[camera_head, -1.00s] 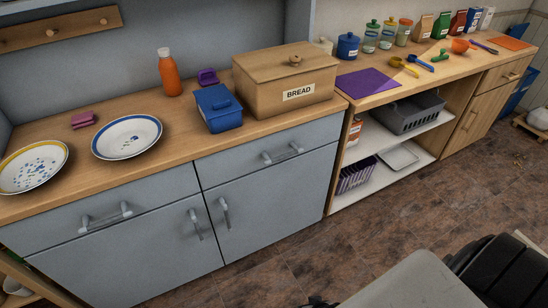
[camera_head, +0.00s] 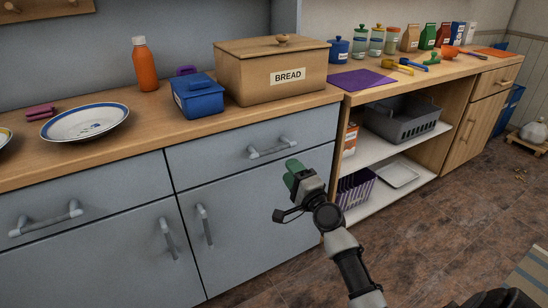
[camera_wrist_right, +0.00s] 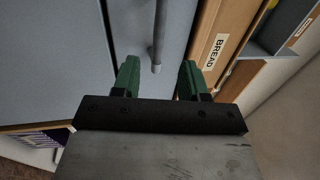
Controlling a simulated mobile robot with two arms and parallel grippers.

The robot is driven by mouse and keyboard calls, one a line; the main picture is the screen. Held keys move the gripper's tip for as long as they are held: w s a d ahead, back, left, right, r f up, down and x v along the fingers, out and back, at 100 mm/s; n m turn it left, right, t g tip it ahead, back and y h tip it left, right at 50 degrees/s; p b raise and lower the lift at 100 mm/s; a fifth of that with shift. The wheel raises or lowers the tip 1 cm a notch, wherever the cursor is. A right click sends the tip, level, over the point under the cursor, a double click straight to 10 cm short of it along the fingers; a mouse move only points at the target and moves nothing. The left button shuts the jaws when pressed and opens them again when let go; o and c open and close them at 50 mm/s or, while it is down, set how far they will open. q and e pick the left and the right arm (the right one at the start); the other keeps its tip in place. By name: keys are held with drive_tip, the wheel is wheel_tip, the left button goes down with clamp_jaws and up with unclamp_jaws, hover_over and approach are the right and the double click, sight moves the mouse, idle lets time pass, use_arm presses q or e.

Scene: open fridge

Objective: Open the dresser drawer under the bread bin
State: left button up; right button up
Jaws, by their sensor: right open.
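The bread bin (camera_head: 270,72), a wooden box labelled BREAD, stands on the counter; it also shows in the right wrist view (camera_wrist_right: 205,45). The grey-blue drawer (camera_head: 215,158) under it is shut, with a horizontal bar handle (camera_head: 272,148). My right gripper (camera_head: 294,170) has green fingers and is in front of the drawer, just below and right of the handle. In the right wrist view the gripper (camera_wrist_right: 158,82) is open and empty. The handle (camera_wrist_right: 160,35) appears beyond the fingers, in line with the gap between them. My left gripper is out of view.
A blue box (camera_head: 198,97), an orange bottle (camera_head: 145,68) and a plate (camera_head: 85,122) are on the counter. Cupboard doors (camera_head: 255,215) with upright handles lie below the drawers. Open shelves (camera_head: 385,147) stand to the right. The floor is clear in front.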

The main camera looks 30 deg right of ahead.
sight(275, 152)
drive_tip(key=x, duration=0.5)
drive_tip(key=shift+w, duration=0.1)
drive_tip(key=b+x, duration=0.1)
drive_tip(key=x, duration=0.2)
drive_tip(key=shift+w, duration=0.75)
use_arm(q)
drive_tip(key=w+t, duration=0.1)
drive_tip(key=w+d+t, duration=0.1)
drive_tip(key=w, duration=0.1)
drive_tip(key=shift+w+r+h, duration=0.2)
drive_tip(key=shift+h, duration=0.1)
use_arm(e)
clamp_jaws()
